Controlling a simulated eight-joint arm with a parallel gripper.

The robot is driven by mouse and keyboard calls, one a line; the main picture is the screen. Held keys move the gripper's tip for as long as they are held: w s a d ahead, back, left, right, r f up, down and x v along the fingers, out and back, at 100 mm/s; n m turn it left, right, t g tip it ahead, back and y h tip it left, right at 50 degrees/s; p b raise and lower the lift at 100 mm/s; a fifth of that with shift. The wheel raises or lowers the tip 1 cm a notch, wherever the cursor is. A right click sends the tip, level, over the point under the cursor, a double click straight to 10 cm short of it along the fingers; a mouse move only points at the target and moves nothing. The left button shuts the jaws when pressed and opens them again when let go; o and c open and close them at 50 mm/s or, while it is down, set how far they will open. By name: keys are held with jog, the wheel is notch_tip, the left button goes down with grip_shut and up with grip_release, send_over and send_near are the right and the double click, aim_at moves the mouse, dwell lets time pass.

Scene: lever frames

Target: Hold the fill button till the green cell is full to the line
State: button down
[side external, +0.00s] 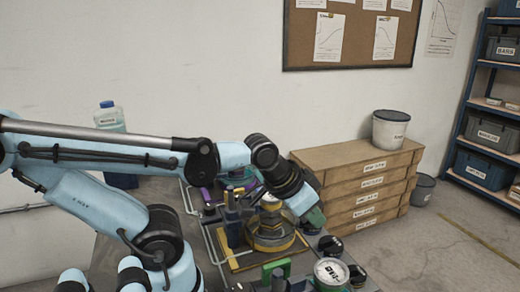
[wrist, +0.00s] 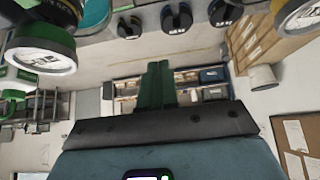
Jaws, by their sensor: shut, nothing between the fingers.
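My gripper (side external: 314,217) is shut and empty, above the right side of the bench fixture in the side external view. Its green fingers (wrist: 157,85) are pressed together in the wrist view. Several black round buttons with small labels show there: a left one (wrist: 130,27), a middle one (wrist: 176,18) and a right one (wrist: 223,12). In the side external view, one black button (side external: 330,245) is just below my fingertips; I cannot tell whether they touch. The labels are too small to tell which is fill. A green frame (side external: 276,268) stands at the front; the cell's level is not readable.
A round white gauge (side external: 331,271) stands close to the buttons. A glass vessel with a brass-coloured base (side external: 270,238) sits left of my gripper. Stacked wooden drawers (side external: 360,185) with a bucket (side external: 390,130) stand behind. A blue shelf (side external: 480,110) is at far right.

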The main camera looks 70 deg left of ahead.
jog(key=a+r+m+g, duration=0.3)
jog(key=a+m, duration=0.6)
jog(key=a, duration=0.5)
jog(key=a+r+m+g, duration=0.3)
jog(key=a+m, duration=0.6)
jog(key=a, duration=0.5)
jog(key=shift+w+a+g, duration=0.15)
jog(key=shift+g, duration=0.45)
notch_tip(320, 180, down, 14)
jog(key=shift+r, duration=0.1)
